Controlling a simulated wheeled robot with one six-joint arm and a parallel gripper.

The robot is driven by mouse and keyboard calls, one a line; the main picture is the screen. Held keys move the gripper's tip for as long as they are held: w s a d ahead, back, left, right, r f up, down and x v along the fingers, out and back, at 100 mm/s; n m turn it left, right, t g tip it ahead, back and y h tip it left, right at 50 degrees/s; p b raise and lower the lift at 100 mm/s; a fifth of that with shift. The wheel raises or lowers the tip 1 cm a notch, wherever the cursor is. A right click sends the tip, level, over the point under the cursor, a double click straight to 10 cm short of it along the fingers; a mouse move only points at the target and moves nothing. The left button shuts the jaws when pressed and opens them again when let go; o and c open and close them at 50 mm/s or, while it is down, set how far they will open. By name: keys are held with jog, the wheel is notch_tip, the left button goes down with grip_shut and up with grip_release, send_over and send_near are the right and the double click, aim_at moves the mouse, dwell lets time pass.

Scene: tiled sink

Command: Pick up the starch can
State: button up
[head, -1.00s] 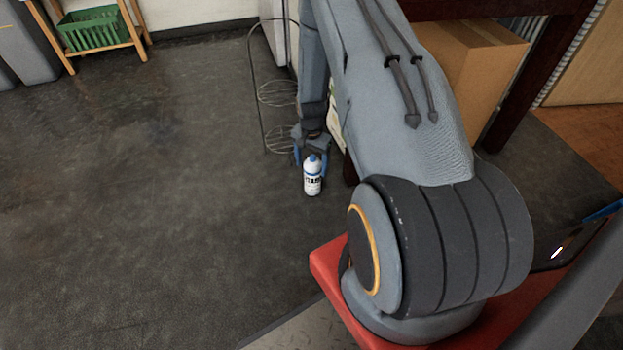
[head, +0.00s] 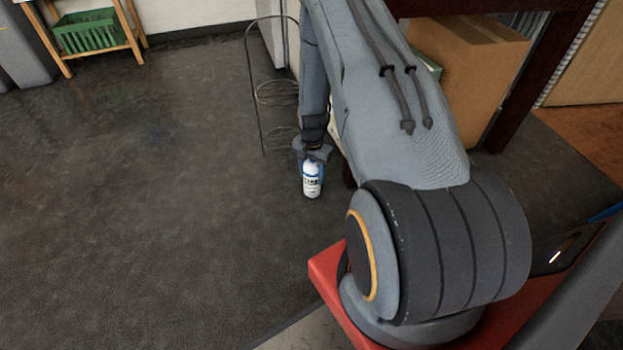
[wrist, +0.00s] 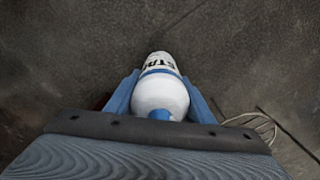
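The starch can (head: 312,184) is a white bottle-like can with dark lettering, a blue band and a blue cap. It stands upright on the dark floor in the head view. My gripper (head: 311,172) is directly above it, pointing down, with its blue fingers around the can's upper part. In the wrist view the can (wrist: 160,95) lies between the two blue fingers of my gripper (wrist: 160,78), one on each side, very close to it. I cannot tell whether both fingers press on it. The can's base is hidden in the wrist view.
A thin wire stand (head: 262,100) is just behind and left of the can. A cardboard box (head: 470,75) and a dark wooden frame (head: 510,100) are to the right. A green basket (head: 88,33) on a wooden stand is far left. The left floor is clear.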

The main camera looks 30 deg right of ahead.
jog(key=c, duration=0.4)
jog(key=shift+o, duration=0.2)
